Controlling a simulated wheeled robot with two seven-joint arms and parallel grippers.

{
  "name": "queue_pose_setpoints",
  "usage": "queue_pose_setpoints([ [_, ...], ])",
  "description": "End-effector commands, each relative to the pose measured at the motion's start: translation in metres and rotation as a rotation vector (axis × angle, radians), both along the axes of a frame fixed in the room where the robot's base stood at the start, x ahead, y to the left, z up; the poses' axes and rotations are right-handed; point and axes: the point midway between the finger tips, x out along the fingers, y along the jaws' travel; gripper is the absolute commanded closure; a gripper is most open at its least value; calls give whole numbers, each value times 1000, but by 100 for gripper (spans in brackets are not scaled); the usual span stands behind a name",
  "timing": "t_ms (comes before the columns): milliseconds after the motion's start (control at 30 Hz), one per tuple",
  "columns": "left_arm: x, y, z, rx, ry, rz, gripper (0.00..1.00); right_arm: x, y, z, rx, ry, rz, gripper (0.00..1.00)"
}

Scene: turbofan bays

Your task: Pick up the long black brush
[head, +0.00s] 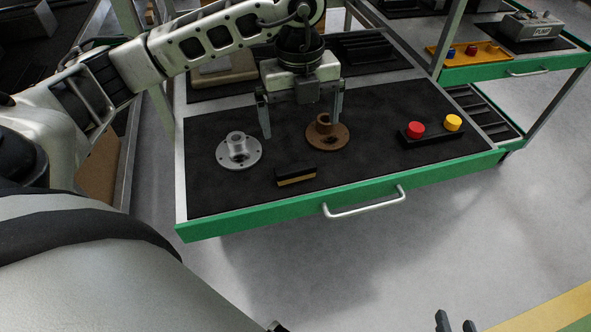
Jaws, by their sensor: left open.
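A brush (296,176) with a long black back and a tan lower edge lies on the dark mat of the green-edged drawer, near its front. My left gripper (302,128) is open and empty, pointing down above the mat. It is behind the brush in the picture and apart from it.
A silver flanged part (239,151) stands left of the brush, and a brown flanged part (326,132) behind it. A black block with red and yellow buttons (431,131) is at right. The drawer handle (364,203) sticks out in front. The mat right of the brush is clear.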

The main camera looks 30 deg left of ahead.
Motion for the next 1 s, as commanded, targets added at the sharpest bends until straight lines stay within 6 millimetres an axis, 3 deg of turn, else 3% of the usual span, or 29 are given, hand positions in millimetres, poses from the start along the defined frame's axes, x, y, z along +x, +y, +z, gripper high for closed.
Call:
queue_pose_setpoints([
  [133, 2, 11, -13, 48, -3, 37, 0, 3, 0, 2, 2, -10, -1, 64],
  [500, 2, 10, -88, 41, -3, 31, 0, 3, 0, 0, 6, -10, -2, 64],
  [767, 2, 10, -107, 40, -4, 30, 0, 1, 0, -1, 7, -3, -3, 64],
  [1000, 4, 14, -142, 40, -4, 31, 0, -2, 0, -3, 4, 4, -3, 64],
])
